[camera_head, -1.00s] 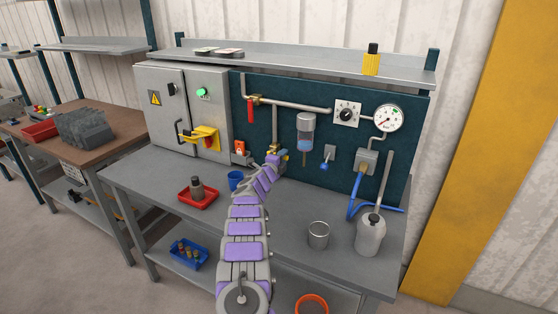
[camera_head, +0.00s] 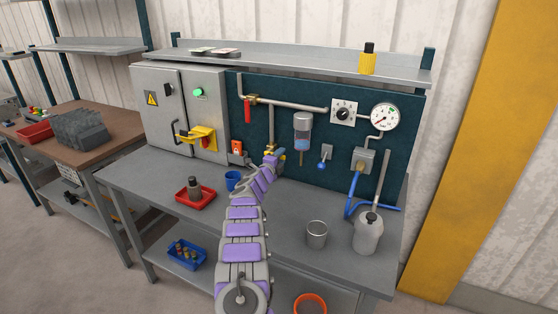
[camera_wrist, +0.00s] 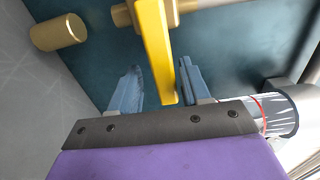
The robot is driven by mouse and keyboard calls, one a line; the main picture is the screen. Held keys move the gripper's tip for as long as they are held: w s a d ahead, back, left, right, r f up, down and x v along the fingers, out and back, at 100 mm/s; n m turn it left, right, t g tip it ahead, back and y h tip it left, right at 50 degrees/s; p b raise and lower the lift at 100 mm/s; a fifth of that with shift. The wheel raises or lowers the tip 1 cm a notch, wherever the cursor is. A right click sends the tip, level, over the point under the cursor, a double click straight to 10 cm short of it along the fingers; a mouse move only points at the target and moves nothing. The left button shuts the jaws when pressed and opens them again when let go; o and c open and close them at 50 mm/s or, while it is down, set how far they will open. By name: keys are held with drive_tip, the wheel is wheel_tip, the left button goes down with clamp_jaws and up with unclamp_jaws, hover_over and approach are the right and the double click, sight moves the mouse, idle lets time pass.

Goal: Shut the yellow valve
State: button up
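The yellow valve's long flat lever (camera_wrist: 155,45) shows in the wrist view, joined to a brass body (camera_wrist: 118,14) on the dark teal panel. My gripper (camera_wrist: 158,88) is open, with one blue-grey finger on each side of the lever's lower end. The lever is close to the right finger, with a wider gap to the left finger. I cannot tell whether it touches the right one. In the head view my gripper (camera_head: 273,158) is at the panel's lower pipe, and my arm hides most of the valve.
A red-handled valve (camera_head: 247,109) sits on the pipe above left. A clear-bowled filter (camera_head: 302,130) hangs to the right. A blue cup (camera_head: 233,181), a red tray (camera_head: 182,197), a metal cup (camera_head: 316,234) and a grey bottle (camera_head: 367,234) stand on the bench.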

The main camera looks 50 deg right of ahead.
drive_tip(key=p+v, duration=0.2)
drive_tip(key=v, duration=1.5)
drive_tip(key=shift+a+p, duration=0.2)
drive_tip(key=shift+p, duration=0.1)
drive_tip(key=shift+w, duration=0.1)
idle(0.4)
